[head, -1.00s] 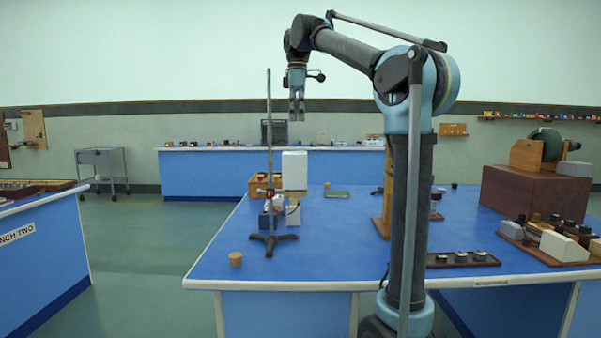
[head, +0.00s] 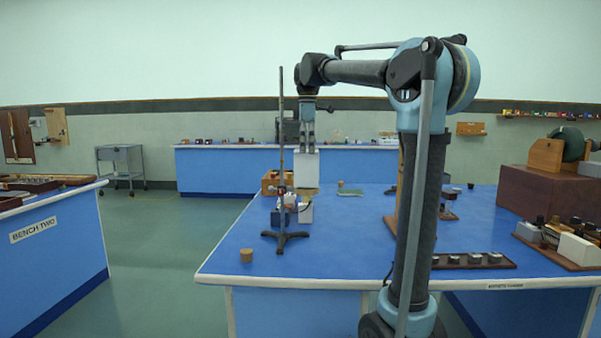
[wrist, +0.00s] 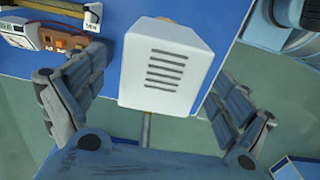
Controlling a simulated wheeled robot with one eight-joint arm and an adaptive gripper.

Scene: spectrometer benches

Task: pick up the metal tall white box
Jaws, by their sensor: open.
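The tall white box (head: 306,168) stands raised above the blue bench, just right of a thin upright stand rod (head: 282,150) in the head view. In the wrist view the white box (wrist: 166,68) shows a row of dark slots in its near face. My gripper (head: 308,148) points down at the top of the box. In the wrist view its open fingers (wrist: 160,98) lie on either side of the box, with gaps showing beside it. What holds the box up is mostly hidden.
The stand's dark tripod base (head: 285,237) and a small cork-coloured cylinder (head: 246,256) are on the bench. Small apparatus (head: 284,212) crowds below the box. A meter with red parts (wrist: 52,38) lies left in the wrist view. The bench's front left is fairly clear.

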